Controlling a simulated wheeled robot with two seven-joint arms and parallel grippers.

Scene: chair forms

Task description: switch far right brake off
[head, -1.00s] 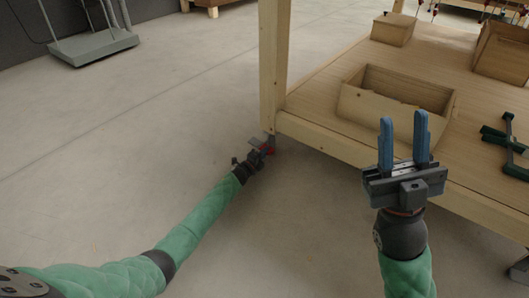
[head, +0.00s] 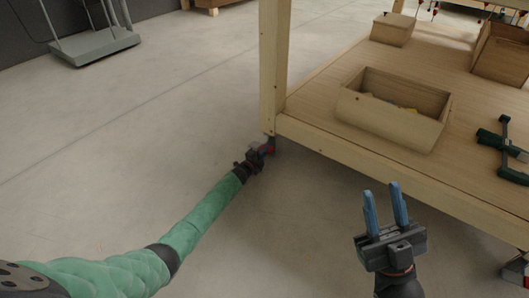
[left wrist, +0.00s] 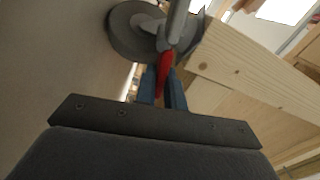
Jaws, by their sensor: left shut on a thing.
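A caster wheel (left wrist: 132,30) with a red brake lever (left wrist: 164,68) sits under the wooden table's corner post. The lever also shows as a small red spot in the head view (head: 266,148). My left gripper (head: 262,153) is down at this caster; in the left wrist view its blue fingers (left wrist: 163,84) are closed on the red lever from both sides. The lever's exact tilt is hard to judge. My right gripper (head: 385,207) is open and empty, in front of the table's near edge, with its blue fingers pointing up.
The wooden table's low shelf (head: 330,103) holds an open wooden box (head: 390,122), other boxes and a green clamp tool (head: 502,150). Another caster with red on it (head: 517,268) is at lower right.

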